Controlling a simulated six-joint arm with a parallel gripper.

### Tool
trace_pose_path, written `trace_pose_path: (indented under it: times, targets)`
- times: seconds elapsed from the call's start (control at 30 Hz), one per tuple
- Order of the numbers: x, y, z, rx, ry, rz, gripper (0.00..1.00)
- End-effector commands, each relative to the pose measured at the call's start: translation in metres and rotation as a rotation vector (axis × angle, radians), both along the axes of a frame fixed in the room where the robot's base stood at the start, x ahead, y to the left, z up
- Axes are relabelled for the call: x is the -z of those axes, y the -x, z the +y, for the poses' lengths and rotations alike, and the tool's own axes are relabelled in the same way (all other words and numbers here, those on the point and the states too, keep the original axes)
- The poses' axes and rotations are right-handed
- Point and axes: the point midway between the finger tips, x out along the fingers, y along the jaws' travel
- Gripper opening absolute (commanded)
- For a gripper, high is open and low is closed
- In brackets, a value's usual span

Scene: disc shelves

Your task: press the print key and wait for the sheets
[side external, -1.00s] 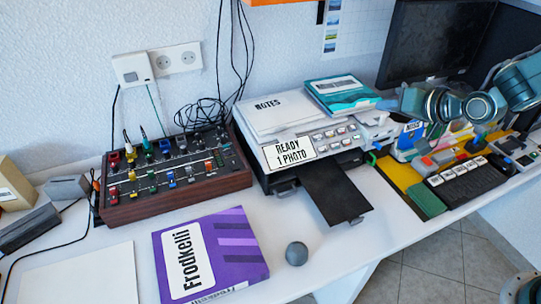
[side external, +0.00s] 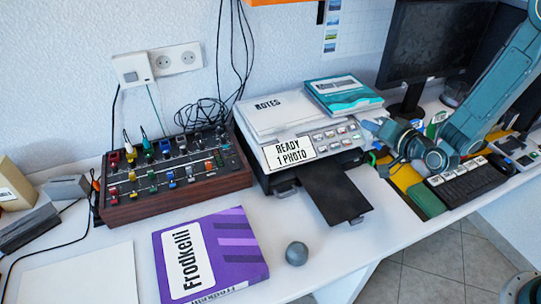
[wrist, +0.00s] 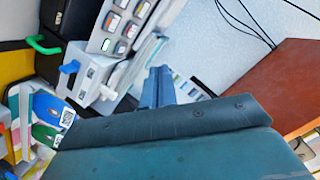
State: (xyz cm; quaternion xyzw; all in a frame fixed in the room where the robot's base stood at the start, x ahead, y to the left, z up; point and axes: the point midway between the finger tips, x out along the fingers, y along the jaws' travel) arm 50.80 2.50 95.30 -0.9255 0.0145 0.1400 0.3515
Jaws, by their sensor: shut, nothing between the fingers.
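The printer (side external: 268,178) stands in the middle of the desk. Its display (side external: 289,152) reads READY 1 PHOTO. Its panel of small keys (side external: 337,137) is right of the display and also shows at the top of the wrist view (wrist: 124,22). The black output tray (side external: 335,196) sticks out in front and looks empty. My gripper (side external: 369,124) is shut and empty at the right end of the printer, beside the key panel. In the wrist view its fingers (wrist: 158,84) point past the panel's edge. I cannot tell whether they touch anything; the key labels are too small to read.
A papers stack (side external: 282,112) and teal book (side external: 343,94) lie on the printer. A slider box (side external: 172,180) is left, a purple book (side external: 209,253) and grey ball (side external: 296,253) in front. A keyboard (side external: 466,184) and monitor (side external: 435,45) are right.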

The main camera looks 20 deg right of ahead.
Motion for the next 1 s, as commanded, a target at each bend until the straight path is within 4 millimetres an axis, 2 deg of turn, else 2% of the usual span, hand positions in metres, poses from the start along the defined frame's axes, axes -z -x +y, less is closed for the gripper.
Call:
trace_pose_path:
  times: [0.57,1.0]
  targets:
    - [0.004,-0.002,0.000,0.001,0.000,-0.002,0.00]
    - [0.036,-0.020,0.000,0.001,0.000,0.000,0.00]
